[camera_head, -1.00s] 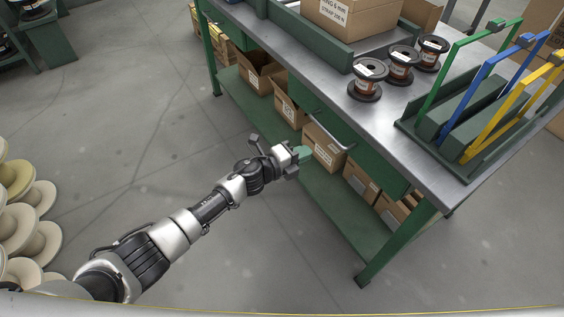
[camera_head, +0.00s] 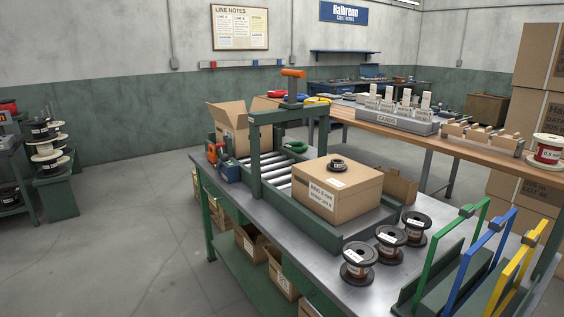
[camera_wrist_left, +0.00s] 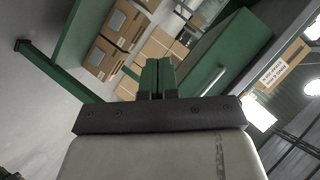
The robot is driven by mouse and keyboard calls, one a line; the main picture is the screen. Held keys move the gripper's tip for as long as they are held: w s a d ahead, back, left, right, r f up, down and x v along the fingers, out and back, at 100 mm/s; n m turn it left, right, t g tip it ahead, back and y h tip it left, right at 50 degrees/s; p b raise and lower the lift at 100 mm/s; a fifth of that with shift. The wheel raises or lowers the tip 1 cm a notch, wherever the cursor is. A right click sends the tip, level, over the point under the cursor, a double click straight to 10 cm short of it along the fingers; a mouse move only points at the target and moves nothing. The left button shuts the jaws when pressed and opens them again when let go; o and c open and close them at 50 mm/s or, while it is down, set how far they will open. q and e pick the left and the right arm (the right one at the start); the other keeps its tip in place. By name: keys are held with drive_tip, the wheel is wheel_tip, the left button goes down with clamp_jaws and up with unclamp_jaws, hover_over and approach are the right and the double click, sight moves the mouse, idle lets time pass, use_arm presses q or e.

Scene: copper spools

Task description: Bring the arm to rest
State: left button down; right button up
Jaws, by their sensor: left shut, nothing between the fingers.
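My left gripper (camera_wrist_left: 157,78) shows in the left wrist view, its two green fingers shut together with nothing between them. Beyond it in that view are the bench's green frame, a green drawer front (camera_wrist_left: 222,62) and cardboard boxes (camera_wrist_left: 120,22) on the lower shelf. My left arm and gripper are out of the head view now. My right gripper is in no view. On the metal bench stand three dark-flanged copper spools: a front one (camera_head: 357,262), a middle one (camera_head: 389,244) and a back one (camera_head: 415,228).
Green, blue and yellow frames (camera_head: 496,258) stand at the bench's right end. A wooden-topped table (camera_head: 440,140) stands behind.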

use_arm(q)
drive_tip(key=s+a+f+n+g+y+p, duration=0.1)
drive_tip(key=s+a+f+n+g+y, duration=0.25)
drive_tip(key=s, duration=0.55)
drive_tip(key=s+a+f+n+g+p, duration=0.1)
drive_tip(key=s+a+f+n, duration=0.25)
drive_tip(key=s+f, duration=0.45)
drive_tip(key=s+a+f+n+g+y+p, duration=0.2)
drive_tip(key=s+a+f+n, duration=0.15)
drive_tip(key=s, duration=0.65)
drive_tip(key=s+a+f+n+g, duration=0.1)
drive_tip(key=s+f+n+g, duration=0.1)
drive_tip(key=s, duration=1.3)
drive_tip(key=shift+s+a+f+n+g+y+p, duration=0.2)
drive_tip(key=shift+n+g+y+p, duration=0.25)
drive_tip(key=shift+n+g, duration=0.55)
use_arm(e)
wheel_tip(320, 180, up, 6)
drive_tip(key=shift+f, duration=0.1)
